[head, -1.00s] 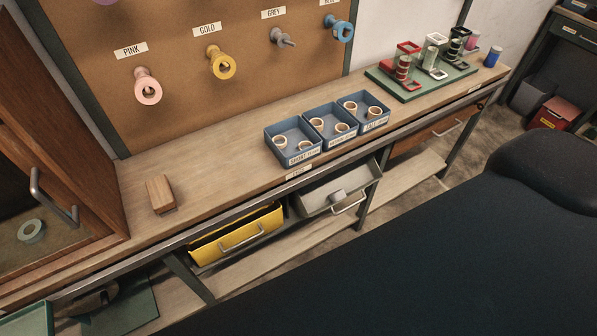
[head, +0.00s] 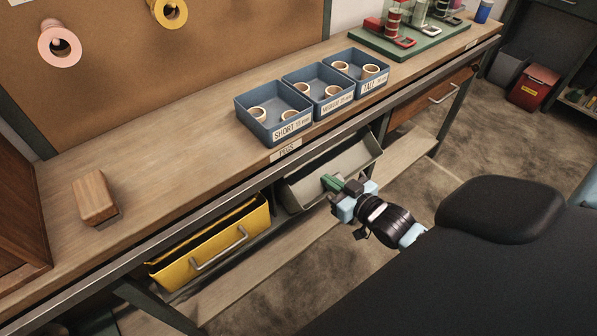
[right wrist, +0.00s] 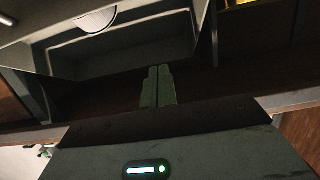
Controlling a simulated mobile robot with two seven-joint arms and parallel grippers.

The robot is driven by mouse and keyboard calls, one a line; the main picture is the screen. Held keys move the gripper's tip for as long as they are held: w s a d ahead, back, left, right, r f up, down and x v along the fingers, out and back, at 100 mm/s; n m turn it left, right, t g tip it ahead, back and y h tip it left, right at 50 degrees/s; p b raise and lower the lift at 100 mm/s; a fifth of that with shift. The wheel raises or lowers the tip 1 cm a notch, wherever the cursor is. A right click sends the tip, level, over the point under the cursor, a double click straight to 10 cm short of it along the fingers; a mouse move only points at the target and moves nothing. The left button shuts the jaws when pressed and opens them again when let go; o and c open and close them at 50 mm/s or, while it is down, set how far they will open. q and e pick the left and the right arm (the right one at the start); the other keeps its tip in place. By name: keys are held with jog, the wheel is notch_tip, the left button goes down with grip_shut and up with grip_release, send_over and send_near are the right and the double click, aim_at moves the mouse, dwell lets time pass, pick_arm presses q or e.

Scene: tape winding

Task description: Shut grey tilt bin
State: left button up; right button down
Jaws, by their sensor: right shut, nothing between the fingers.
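The grey tilt bin (head: 357,162) hangs under the workbench, right of the yellow bin, and is tilted open. My right gripper (head: 328,182) has its green fingers shut and empty; in the head view it overlaps the bin's front and hides its handle. In the right wrist view the closed fingertips (right wrist: 157,72) are by the lower edge of the grey bin (right wrist: 120,60); I cannot tell whether they touch. A pale rounded thing (right wrist: 96,20) shows within the bin's opening. My left gripper is not in view.
The yellow bin (head: 215,247) beside it also stands tilted out. Blue peg trays (head: 262,128) and a wooden block (head: 95,197) rest on the benchtop above. A lower shelf (head: 270,255) runs under the bins. A black seat-like thing (head: 500,208) is at right.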

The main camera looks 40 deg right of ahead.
jog(key=b, duration=0.2)
send_over(299, 174)
jog(key=f+v, duration=0.1)
jog(key=v, duration=0.2)
jog(key=shift+f, duration=0.8)
jog(key=shift+w+f, duration=0.7)
jog(key=shift+f, duration=0.35)
jog(key=shift+w+a+f+b, duration=0.1)
jog(key=shift+w+f+b, duration=0.4)
jog(key=shift+f, duration=0.15)
jog(key=shift+w+r+p, duration=0.1)
jog(key=shift+w+p, duration=0.2)
jog(key=shift+p, duration=0.05)
jog(key=w+g+p, duration=0.1)
jog(key=w+f+g, duration=0.1)
jog(key=w+g, duration=0.1)
jog(key=shift+w+a+f+p, duration=0.15)
jog(key=shift+w+f+p, duration=0.05)
jog(key=shift+p, duration=0.15)
jog(key=shift+w+f+g, duration=0.4)
jog(key=shift+f+g, duration=0.05)
jog(key=shift+g, duration=0.15)
